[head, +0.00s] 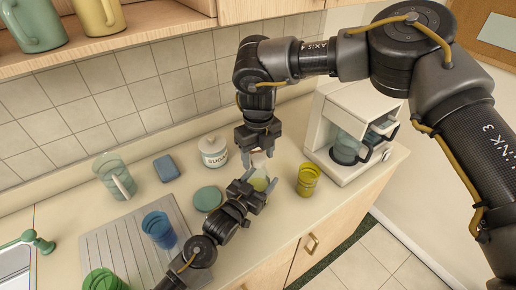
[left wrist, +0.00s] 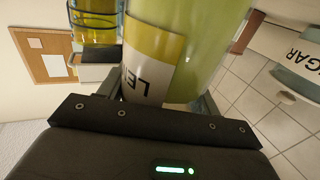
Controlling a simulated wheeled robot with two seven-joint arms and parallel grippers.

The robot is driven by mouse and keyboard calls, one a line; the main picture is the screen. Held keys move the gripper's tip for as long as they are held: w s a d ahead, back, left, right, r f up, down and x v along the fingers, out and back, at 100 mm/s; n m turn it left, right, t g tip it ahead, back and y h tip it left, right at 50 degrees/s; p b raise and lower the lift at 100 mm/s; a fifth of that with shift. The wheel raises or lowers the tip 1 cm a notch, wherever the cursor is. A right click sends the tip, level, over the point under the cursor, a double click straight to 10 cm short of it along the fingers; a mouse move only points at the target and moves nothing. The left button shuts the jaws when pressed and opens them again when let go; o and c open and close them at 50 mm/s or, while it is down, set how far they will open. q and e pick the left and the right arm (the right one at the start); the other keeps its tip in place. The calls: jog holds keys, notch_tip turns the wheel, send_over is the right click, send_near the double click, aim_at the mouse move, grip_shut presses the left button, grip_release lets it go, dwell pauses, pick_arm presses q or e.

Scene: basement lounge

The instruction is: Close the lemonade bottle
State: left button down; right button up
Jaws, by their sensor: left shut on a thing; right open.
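The lemonade bottle (head: 260,181) stands on the counter, pale yellow-green, mostly covered by my grippers in the head view. My left gripper (head: 256,189) comes from the lower left and is shut on the bottle's body. In the left wrist view the bottle (left wrist: 205,40) fills the space between the fingers, its yellow-and-white label showing "LE". My right gripper (head: 257,151) points down directly over the bottle, open, with its fingers around or just above the pale bottle top. I cannot tell whether they touch it, and a cap cannot be made out.
A yellow cup (head: 307,180) stands right of the bottle, before a white coffee maker (head: 322,128). A sugar jar (head: 214,152) and a flat green disc (head: 207,198) are to the left. Farther left are a blue sponge (head: 167,168), a glass pitcher (head: 112,173) and a blue cup (head: 158,229) on the drainboard (head: 122,248).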

jog(key=c, duration=1.1)
jog(key=m, duration=0.8)
jog(key=o, duration=1.2)
jog(key=shift+c, duration=0.2)
notch_tip(320, 180, up, 12)
